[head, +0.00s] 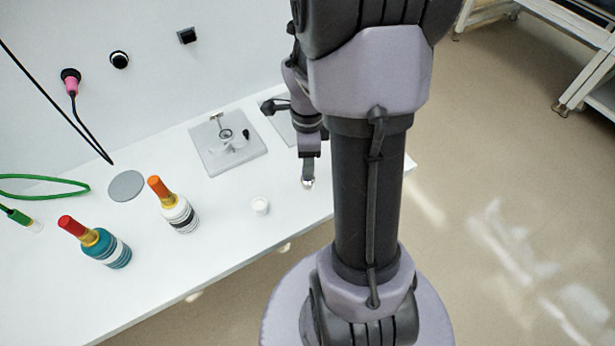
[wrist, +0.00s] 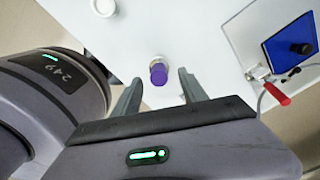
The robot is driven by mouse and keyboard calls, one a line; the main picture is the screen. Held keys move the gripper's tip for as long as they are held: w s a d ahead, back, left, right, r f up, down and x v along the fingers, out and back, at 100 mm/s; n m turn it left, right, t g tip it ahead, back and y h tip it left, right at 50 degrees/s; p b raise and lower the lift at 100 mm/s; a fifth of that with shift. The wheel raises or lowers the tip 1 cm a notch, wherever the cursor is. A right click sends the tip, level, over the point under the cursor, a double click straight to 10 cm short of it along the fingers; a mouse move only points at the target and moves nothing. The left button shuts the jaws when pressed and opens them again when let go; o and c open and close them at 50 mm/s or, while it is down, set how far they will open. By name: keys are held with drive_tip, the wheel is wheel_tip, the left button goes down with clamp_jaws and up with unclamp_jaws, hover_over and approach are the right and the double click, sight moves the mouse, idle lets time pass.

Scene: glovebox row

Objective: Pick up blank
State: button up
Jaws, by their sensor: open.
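A small piece with a purple top and a pale end (wrist: 158,73) stands on the white bench, and I take it as the blank, though no label shows. My gripper (wrist: 159,78) is open, with one finger on each side of this piece in the wrist view. I see no contact between the fingers and it. In the head view my gripper (head: 308,182) is low over the bench near its front right edge. The purple piece cannot be made out there.
A white bottle with orange cap (head: 181,214) and a teal bottle (head: 106,249) stand farther left. A grey plate with fittings (head: 229,162) lies behind. A blue block (wrist: 290,45) and a red-handled clamp (wrist: 275,92) lie right.

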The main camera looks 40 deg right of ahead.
wheel_tip(320, 180, down, 3)
drive_tip(key=shift+a+f+b, duration=0.1)
drive_tip(key=shift+b, duration=0.25)
clamp_jaws()
